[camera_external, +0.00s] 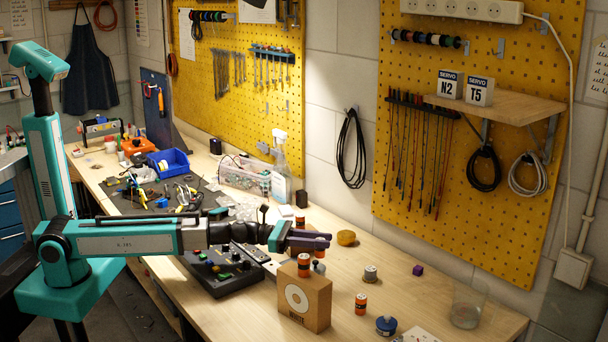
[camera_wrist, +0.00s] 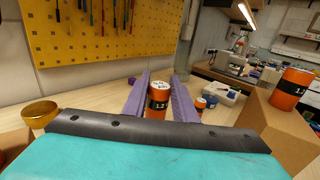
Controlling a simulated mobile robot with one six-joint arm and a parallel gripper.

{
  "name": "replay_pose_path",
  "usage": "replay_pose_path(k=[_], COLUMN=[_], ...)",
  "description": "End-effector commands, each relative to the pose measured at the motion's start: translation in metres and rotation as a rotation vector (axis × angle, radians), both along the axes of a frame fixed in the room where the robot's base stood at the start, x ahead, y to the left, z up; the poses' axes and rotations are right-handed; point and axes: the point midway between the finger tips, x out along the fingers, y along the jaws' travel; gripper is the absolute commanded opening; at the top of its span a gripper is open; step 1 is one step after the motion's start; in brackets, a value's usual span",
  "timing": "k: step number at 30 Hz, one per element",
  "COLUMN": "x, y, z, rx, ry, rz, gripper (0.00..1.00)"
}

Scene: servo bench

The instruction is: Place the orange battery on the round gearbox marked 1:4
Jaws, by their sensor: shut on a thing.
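My gripper (camera_external: 318,240) has purple fingers and points to the right, low over the bench beside the cardboard box. In the wrist view its fingers (camera_wrist: 160,90) flank an orange battery (camera_wrist: 157,103) with a dark band and a pale top, held upright. In the external view the fingers mostly hide this battery. Round parts on the bench are a yellow-gold disc (camera_external: 346,238), also in the wrist view (camera_wrist: 40,112), a grey cylinder (camera_external: 371,274) and a blue knobbed part (camera_external: 386,326). I cannot read a 1:4 mark on any of them.
Another orange cylinder (camera_external: 303,266) stands on the cardboard box (camera_external: 304,300) close to my gripper. One more orange cylinder (camera_external: 361,304) stands right of the box. A purple cube (camera_external: 417,270) and a clear glass (camera_external: 466,312) lie farther right. Bare wood lies between them.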

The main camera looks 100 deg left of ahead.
Motion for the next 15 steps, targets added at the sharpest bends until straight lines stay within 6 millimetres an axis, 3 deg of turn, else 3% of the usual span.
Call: replay_pose_path(k=[8, 15], x=[0.002, 0.018], y=[0.0, 0.003], z=[0.001, 0.0], rx=[0.0, 0.0], ry=[0.0, -0.001], rz=[0.0, -0.001], gripper=[0.0, 0.0])
